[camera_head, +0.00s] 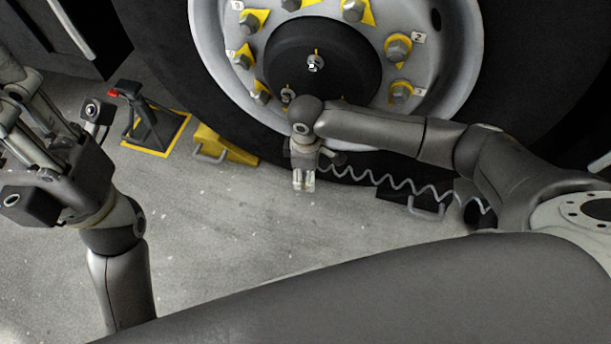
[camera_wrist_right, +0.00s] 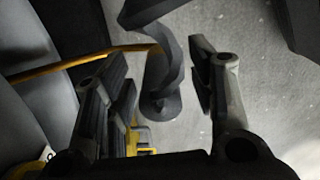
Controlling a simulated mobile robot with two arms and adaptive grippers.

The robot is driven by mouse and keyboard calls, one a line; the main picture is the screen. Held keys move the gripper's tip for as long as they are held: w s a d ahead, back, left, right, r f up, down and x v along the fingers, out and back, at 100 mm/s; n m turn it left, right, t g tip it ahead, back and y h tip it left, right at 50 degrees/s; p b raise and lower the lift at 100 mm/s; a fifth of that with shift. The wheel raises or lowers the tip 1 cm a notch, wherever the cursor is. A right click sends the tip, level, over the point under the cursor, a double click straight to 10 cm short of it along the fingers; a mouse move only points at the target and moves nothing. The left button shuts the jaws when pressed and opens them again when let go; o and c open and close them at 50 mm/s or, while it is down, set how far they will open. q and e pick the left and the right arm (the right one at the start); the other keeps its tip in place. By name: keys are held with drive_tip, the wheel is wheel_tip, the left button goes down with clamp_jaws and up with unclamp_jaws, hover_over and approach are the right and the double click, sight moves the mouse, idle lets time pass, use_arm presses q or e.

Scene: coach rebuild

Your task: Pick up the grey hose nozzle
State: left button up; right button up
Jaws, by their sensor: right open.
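My right gripper (camera_head: 304,181) hangs in front of the big wheel with its fingers pointing down, and is open. In the right wrist view its two fingers (camera_wrist_right: 158,82) stand apart on either side of a dark grey twisted piece with a rounded end (camera_wrist_right: 160,104). This looks like the hose nozzle and its hose, not visibly gripped; I cannot tell whether a finger touches it. In the head view the coiled grey hose (camera_head: 408,184) runs right from beside the gripper, and the nozzle is not clearly made out. My left gripper (camera_head: 50,130) is at the left edge, far from the hose.
The large wheel (camera_head: 463,62) with yellow-marked nuts fills the back. A yellow chock (camera_head: 222,146) and a black stand (camera_head: 152,126) on a yellow-bordered base are to the left. A dark block with a handle (camera_head: 427,208) lies under the hose. The grey floor (camera_head: 235,235) in front is clear.

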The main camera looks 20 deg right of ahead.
wheel_tip(320, 180, down, 2)
drive_tip(key=shift+f+b, duration=0.1)
drive_tip(key=shift+b, duration=0.35)
clamp_jaws()
